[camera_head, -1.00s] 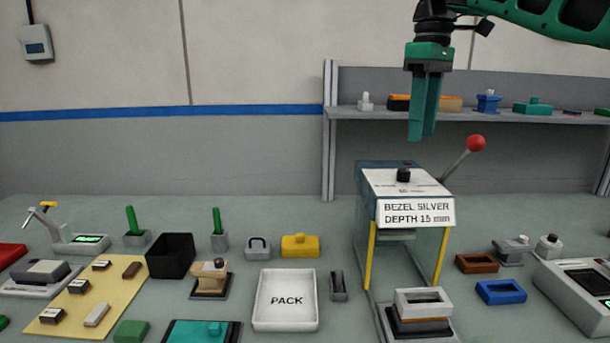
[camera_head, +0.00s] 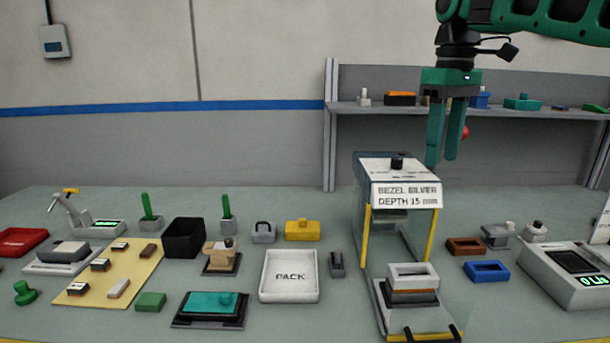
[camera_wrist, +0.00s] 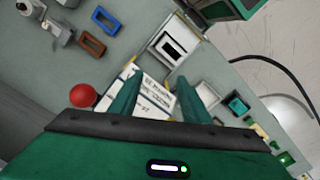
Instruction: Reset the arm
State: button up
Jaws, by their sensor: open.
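My gripper (camera_head: 441,163) is green and points straight down in the head view, above and a little to the right of the press (camera_head: 398,170) with the label "BEZEL SILVER DEPTH 15 mm". Its two fingers are apart with nothing between them. In the wrist view my gripper (camera_wrist: 155,95) hangs over the white label (camera_wrist: 152,95). The red ball of the press lever (camera_wrist: 83,95) is left of the fingers there; in the head view the fingers partly hide it. A white frame on a stacked base (camera_head: 412,277) sits at the front of the press.
The shelf (camera_head: 380,112) behind carries several small parts. A white PACK tray (camera_head: 290,277), a black bin (camera_head: 184,238) and a yellow block (camera_head: 302,230) stand left of the press. Brown (camera_head: 466,246) and blue (camera_head: 487,271) frames and a scale (camera_head: 572,275) lie right. The air around my gripper looks clear.

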jog(key=s+d+f+m, duration=0.4)
jog(key=s+f, duration=0.5)
jog(key=s+d+f+m, duration=0.4)
jog(key=s+d+f, duration=0.1)
jog(key=s+f, duration=0.4)
jog(key=s+d+f+m, duration=0.5)
jog(key=s+f, duration=0.4)
jog(key=s, duration=0.2)
jog(key=shift+f, duration=0.25)
jog(key=shift+w+f, duration=0.2)
jog(key=shift+w, duration=0.35)
